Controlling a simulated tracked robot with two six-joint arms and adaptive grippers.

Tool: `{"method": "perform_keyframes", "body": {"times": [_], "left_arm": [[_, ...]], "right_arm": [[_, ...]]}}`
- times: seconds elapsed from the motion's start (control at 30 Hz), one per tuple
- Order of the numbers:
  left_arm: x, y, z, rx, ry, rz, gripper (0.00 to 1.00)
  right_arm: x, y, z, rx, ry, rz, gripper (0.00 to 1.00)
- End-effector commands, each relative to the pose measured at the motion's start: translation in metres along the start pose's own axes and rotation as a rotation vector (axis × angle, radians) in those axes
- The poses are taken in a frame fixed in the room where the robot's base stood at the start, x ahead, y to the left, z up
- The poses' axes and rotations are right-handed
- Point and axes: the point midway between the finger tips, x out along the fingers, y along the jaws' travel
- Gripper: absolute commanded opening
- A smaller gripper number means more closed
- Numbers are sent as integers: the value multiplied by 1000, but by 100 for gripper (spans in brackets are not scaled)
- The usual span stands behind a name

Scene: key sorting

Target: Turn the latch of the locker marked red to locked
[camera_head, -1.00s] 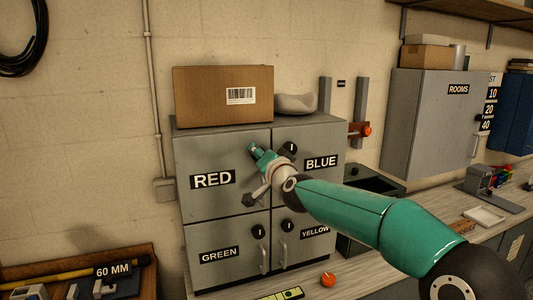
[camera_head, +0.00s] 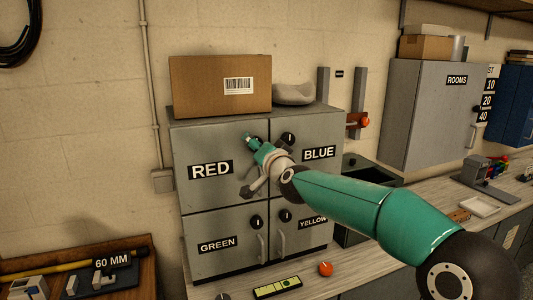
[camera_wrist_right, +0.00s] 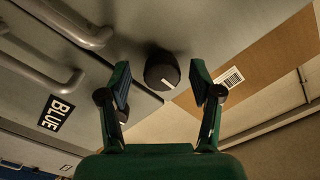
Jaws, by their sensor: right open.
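The locker marked RED (camera_head: 211,187) is the upper left door of a grey cabinet. Its handle and latch are mostly hidden behind my right gripper (camera_head: 248,138) in the head view. In the right wrist view, my right gripper (camera_wrist_right: 158,75) is open. A round black latch knob (camera_wrist_right: 161,70) with a white mark shows between and beyond its fingertips, on the red side of the door seam. There is a visible gap on each side of the knob, and I cannot tell how near it is in depth. My left gripper is not in view.
The BLUE door's black knob (camera_head: 288,138) is just right of my gripper. GREEN (camera_head: 216,245) and YELLOW (camera_head: 313,222) doors are below. A cardboard box (camera_head: 220,87) and a grey bowl-like object (camera_head: 293,94) sit on top. An orange ball-like object (camera_head: 325,269) lies on the counter.

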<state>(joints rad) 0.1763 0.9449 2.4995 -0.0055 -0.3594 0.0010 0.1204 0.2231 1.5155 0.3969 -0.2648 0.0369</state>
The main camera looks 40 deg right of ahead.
Motion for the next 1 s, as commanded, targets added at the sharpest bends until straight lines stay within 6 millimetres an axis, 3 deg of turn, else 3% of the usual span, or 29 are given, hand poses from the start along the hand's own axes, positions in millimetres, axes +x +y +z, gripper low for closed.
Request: {"method": "perform_keyframes", "body": {"times": [0.17,0.63,0.8,1.0], "left_arm": [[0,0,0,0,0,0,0],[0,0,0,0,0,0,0],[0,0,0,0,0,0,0],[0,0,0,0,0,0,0]], "right_arm": [[-17,-1,-1,-1,2,-1,64],[-104,1,1,-1,-2,-1,64],[-118,1,1,0,-3,0,64],[-121,2,2,0,-3,0,64]]}}
